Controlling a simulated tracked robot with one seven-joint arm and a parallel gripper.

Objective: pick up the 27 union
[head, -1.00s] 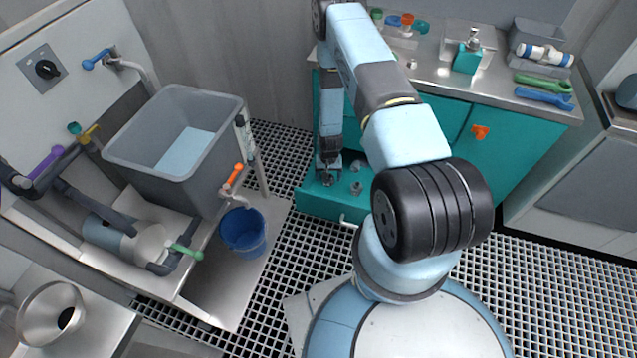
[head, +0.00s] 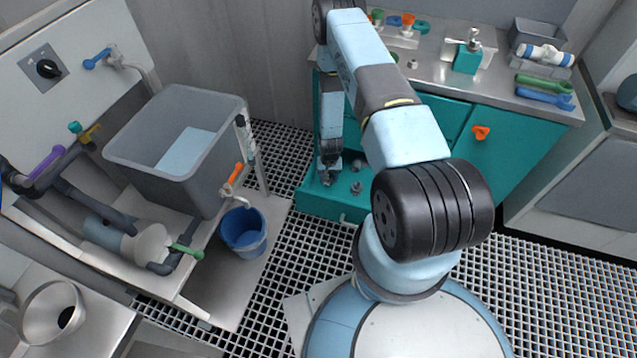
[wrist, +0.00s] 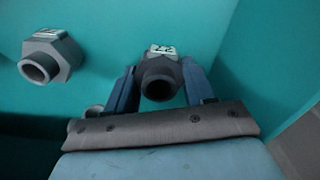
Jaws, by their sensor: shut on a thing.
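The 27 union (wrist: 160,80) is a dark grey fitting with a round open end. A second grey union (wrist: 48,56) with a pale tag lies to the left in the wrist view. A third round grey part (wrist: 94,111) is mostly hidden behind my gripper.
Two small grey fittings (head: 356,187) stand in the drawer right of my gripper. The teal cabinet and counter (head: 435,72) rise behind it. A blue bucket (head: 243,232) and a grey sink tub (head: 180,150) are to the left. Grated floor is clear between bucket and base.

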